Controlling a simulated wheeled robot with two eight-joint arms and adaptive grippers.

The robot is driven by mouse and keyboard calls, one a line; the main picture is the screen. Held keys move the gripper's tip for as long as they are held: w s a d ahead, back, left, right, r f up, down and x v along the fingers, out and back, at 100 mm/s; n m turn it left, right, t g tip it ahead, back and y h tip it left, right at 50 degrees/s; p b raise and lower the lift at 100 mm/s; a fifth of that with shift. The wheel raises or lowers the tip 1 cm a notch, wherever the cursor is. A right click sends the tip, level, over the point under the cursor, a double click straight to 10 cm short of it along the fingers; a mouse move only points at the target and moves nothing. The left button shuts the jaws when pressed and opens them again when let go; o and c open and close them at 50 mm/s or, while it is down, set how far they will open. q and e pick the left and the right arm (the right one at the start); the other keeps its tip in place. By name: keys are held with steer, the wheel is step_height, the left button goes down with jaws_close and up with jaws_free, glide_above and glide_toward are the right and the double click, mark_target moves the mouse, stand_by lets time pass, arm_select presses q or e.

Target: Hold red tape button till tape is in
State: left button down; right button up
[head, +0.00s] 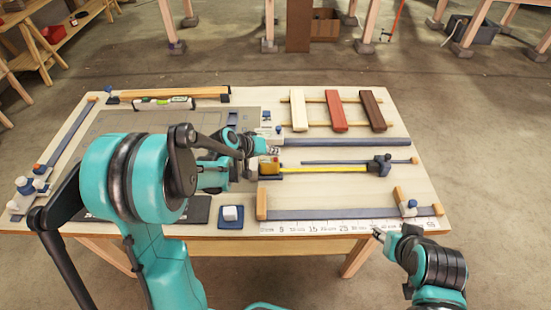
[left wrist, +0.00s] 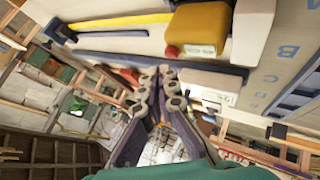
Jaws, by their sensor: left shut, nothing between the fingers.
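The yellow tape measure (head: 266,166) sits in the middle of the bench; its yellow tape (head: 325,169) runs out to the right as far as a dark blue clamp (head: 380,165). In the left wrist view the tape case (left wrist: 201,28) shows its red button (left wrist: 172,51) at its lower left corner. My left gripper (head: 273,151) is shut and empty, with its fingertips (left wrist: 158,72) close by the button. I cannot tell whether they touch it. My right gripper (head: 378,234) is beyond the bench's front edge, away from the tape; its finger state is unclear.
Three boards, cream (head: 298,111), red (head: 336,111) and brown (head: 373,110), lie at the back right. A blue lath (head: 330,213) and a printed scale (head: 330,225) lie along the front edge. A white block (head: 230,213) on a blue pad sits front centre.

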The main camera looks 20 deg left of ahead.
mark_target(274, 160)
arm_select(q)
steer(key=shift+f+b, duration=0.4)
steer(key=shift+b, duration=0.05)
steer(key=shift+f+b, duration=0.5)
stand_by(0.7)
steer(key=shift+r, duration=0.15)
steer(key=shift+r+p, duration=0.7)
steer(key=shift+r, duration=0.1)
step_height(274, 160, up, 5)
steer(key=p, duration=0.3)
steer(key=shift+p, duration=0.35)
